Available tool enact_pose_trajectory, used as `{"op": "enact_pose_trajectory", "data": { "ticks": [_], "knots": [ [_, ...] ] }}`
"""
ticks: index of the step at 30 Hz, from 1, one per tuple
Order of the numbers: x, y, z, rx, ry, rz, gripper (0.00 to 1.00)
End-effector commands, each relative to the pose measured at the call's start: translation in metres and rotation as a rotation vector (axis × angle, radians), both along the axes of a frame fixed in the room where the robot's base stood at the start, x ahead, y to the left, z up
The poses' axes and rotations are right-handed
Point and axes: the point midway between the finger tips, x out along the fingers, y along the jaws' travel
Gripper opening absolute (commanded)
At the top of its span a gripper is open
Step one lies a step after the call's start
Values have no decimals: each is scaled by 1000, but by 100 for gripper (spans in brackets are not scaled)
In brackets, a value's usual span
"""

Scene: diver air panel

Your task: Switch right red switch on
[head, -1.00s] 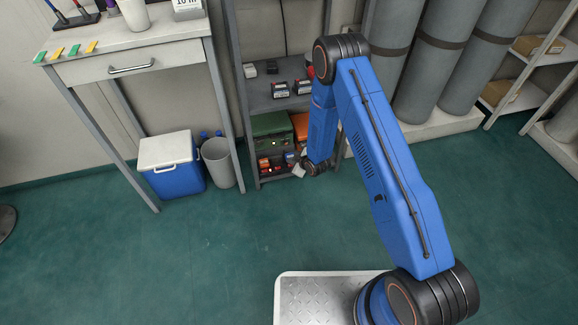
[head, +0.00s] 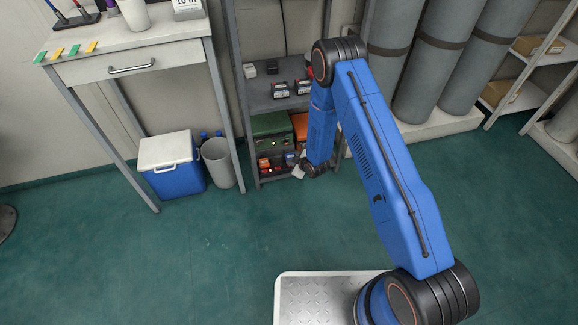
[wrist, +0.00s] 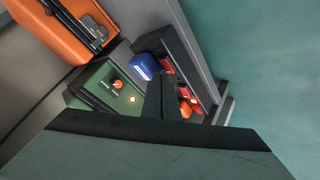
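A green box (head: 273,130) stands low in the grey shelf unit, with a small lit lamp on its front. In the wrist view the green box (wrist: 103,93) shows an orange knob and the lit lamp. Beside it, red parts (wrist: 184,93) and an orange part (wrist: 186,110) show on a dark surface, partly hidden by my gripper. I cannot tell which of these is the right red switch. My gripper (wrist: 164,75) appears as one narrow dark wedge, shut and empty, pointing between the green box and the red parts. Whether it touches anything is unclear.
A blue part (wrist: 146,66) lies close to the gripper tip, and an orange case (wrist: 66,28) is beside the green box. The shelf unit's uprights (head: 238,95) bound the space. A bin (head: 217,162) and blue cooler (head: 172,165) stand left; the floor in front is clear.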

Motion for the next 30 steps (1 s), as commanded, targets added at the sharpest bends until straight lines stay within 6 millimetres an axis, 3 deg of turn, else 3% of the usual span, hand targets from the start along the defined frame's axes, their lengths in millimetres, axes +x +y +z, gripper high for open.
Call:
{"op": "enact_pose_trajectory", "data": {
  "ticks": [20,30],
  "knots": [
    [-1,0,-5,-1,3,0,0],
    [1,-1,7,0,0,0,0]
  ]
}}
